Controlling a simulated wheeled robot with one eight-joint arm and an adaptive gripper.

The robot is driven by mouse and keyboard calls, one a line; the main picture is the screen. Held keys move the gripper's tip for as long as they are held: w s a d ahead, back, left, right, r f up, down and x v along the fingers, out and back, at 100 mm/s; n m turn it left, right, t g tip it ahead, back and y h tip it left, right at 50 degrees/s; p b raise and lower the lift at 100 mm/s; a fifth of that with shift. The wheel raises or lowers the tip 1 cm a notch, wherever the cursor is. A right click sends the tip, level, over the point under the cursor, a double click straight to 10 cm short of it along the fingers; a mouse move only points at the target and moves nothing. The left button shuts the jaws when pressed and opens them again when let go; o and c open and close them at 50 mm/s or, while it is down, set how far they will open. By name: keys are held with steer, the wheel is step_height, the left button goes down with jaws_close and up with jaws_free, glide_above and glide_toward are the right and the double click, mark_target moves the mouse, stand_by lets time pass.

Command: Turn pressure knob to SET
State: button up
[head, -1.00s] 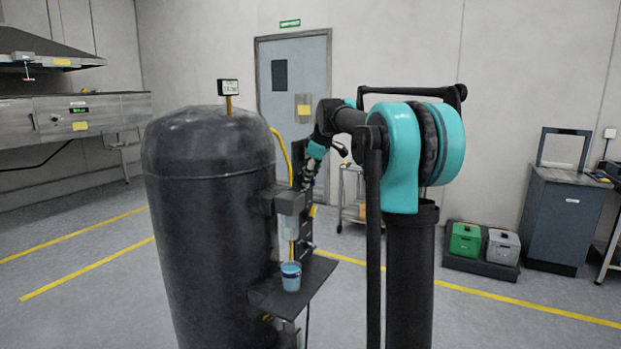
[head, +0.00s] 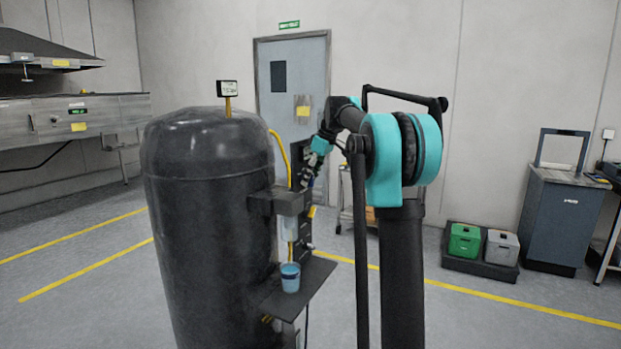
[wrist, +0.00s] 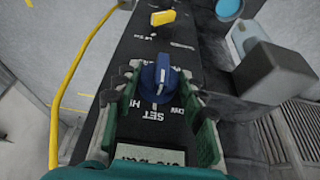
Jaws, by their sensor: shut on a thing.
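The pressure knob (wrist: 161,77) is blue, with a raised grip bar and a white line on it, on a dark panel (wrist: 138,48) in the wrist view. My gripper (wrist: 160,80) has one finger on each side of the knob and is shut on it. The white line runs roughly toward the white SET lettering just below the knob. Other lettering sits to either side of SET, partly covered by the fingers. In the head view my gripper (head: 307,178) is at the panel beside the tank, and the knob is too small to make out.
A large dark tank (head: 208,200) stands left of the panel, with a small display (head: 228,88) on top. A blue cup (head: 290,278) stands on a shelf (head: 312,284) below. A yellow hose (wrist: 63,90) runs along the panel's left.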

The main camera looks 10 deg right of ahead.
steer(key=o, duration=1.2)
steer(key=shift+c, duration=0.2)
steer(key=v, duration=1.2)
steer(key=shift+a, duration=0.1)
steer(key=s+f+m+h, duration=0.2)
steer(key=s+f+m, duration=0.3)
steer(key=s+f, duration=1.4)
steer(key=s+f+m+t+h, duration=0.1)
steer(key=s+f+m, duration=0.4)
steer(key=s+f, duration=1.5)
step_height(320, 180, down, 5)
steer(key=shift+s+d+f+m+h, duration=0.1)
steer(key=shift+s+d+m+h, duration=0.2)
steer(key=shift+m+h, duration=0.1)
